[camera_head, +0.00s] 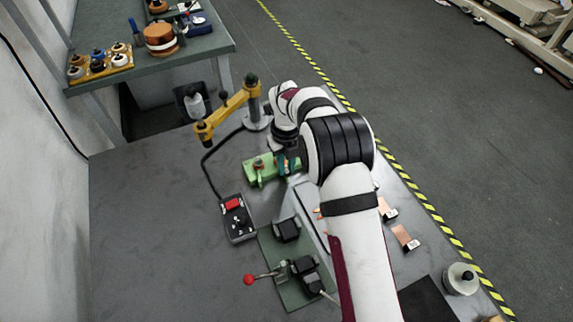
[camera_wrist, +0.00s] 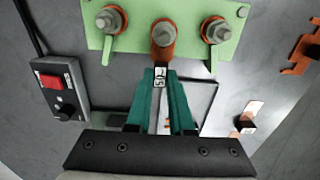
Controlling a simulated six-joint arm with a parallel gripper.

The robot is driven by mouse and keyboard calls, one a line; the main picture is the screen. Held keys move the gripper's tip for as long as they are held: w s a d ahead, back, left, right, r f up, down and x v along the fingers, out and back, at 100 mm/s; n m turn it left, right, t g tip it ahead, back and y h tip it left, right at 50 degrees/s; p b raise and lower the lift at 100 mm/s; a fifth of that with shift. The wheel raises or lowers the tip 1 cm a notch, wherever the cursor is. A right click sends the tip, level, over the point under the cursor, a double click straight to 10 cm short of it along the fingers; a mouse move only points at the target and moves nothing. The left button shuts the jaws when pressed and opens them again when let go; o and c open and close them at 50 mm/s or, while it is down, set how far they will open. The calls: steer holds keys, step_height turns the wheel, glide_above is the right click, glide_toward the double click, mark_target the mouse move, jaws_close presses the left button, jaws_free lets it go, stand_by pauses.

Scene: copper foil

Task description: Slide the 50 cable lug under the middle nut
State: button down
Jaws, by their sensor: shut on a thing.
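The 50 cable lug (camera_wrist: 162,53) is copper with a white label reading 50, and my gripper (camera_wrist: 161,78) is shut on it with teal fingers. Its copper end reaches the middle nut (camera_wrist: 163,32), which overlaps it in the wrist view. I cannot tell whether it lies fully under the nut or just against it. The green terminal block (camera_wrist: 134,42) also carries a left nut and a right nut (camera_wrist: 215,31), each with copper-coloured metal around it. In the head view the green block (camera_head: 252,178) is partly hidden by my arm and gripper (camera_head: 290,166).
A control box with a red switch (camera_wrist: 62,92) stands left of the block. Copper pieces (camera_wrist: 254,108) lie to the right. In the head view, a yellow jointed arm (camera_head: 228,108) stands behind the block, and a green plate with a red-knobbed lever (camera_head: 265,276) lies nearer.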

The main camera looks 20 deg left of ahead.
steer(key=shift+w+a, duration=0.35)
steer(key=shift+a, duration=0.05)
stand_by(0.5)
steer(key=shift+f, duration=0.15)
stand_by(0.6)
steer(key=c, duration=1.1)
jaws_free()
steer(key=shift+r, duration=1.55)
steer(key=o, duration=0.5)
steer(key=shift+o, duration=0.2)
